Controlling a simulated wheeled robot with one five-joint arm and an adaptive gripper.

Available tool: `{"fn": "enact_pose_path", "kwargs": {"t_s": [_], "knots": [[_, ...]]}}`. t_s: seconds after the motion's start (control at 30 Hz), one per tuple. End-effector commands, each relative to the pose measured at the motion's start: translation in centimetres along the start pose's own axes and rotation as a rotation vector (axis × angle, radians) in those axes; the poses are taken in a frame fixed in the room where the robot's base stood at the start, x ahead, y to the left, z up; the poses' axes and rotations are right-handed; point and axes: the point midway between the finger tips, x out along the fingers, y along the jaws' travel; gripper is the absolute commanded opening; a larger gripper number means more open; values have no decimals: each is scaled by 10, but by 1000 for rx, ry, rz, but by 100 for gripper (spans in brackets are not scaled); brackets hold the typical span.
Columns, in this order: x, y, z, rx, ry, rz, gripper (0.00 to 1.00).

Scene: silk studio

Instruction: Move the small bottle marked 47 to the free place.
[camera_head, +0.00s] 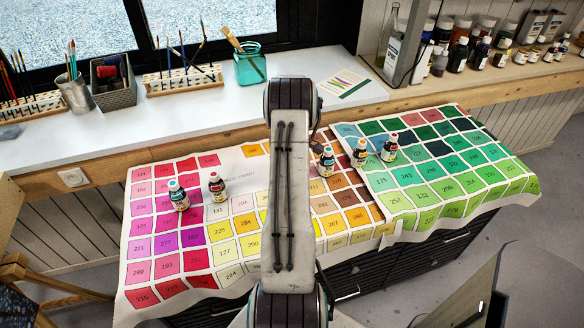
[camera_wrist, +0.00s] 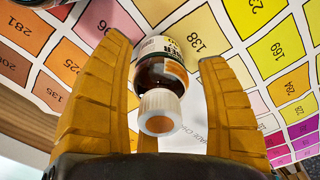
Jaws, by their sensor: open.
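My gripper (camera_wrist: 160,50) is open in the wrist view, with one yellow finger on each side of a small bottle (camera_wrist: 162,75). This bottle has dark amber glass, a pale label and a white cap with an orange top. The left finger is close to it; a gap shows at the right finger. In the head view my arm hides the gripper and this bottle. Other small bottles stand on the colour charts: a blue-capped one (camera_head: 179,197) and a red-capped one (camera_head: 217,187) at left, several (camera_head: 327,163) right of my arm. I cannot read a 47 on any label.
The left colour chart (camera_head: 140,270) and the green chart (camera_head: 520,190) cover a dark cabinet. Behind them a white sill (camera_head: 110,135) holds brush racks, pots and a teal jar (camera_head: 249,64). More bottles (camera_head: 459,53) line the shelf at right. Many chart squares are bare.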

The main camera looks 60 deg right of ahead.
Motion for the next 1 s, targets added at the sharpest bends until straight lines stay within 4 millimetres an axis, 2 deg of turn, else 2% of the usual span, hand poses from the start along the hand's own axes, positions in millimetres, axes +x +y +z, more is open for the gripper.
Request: {"fn": "enact_pose_path", "kwargs": {"t_s": [0.23,0.7,1.0], "knots": [[-15,1,0,0,0,3,68],[-92,0,0,0,0,3,68],[-119,0,0,0,0,2,68]]}}
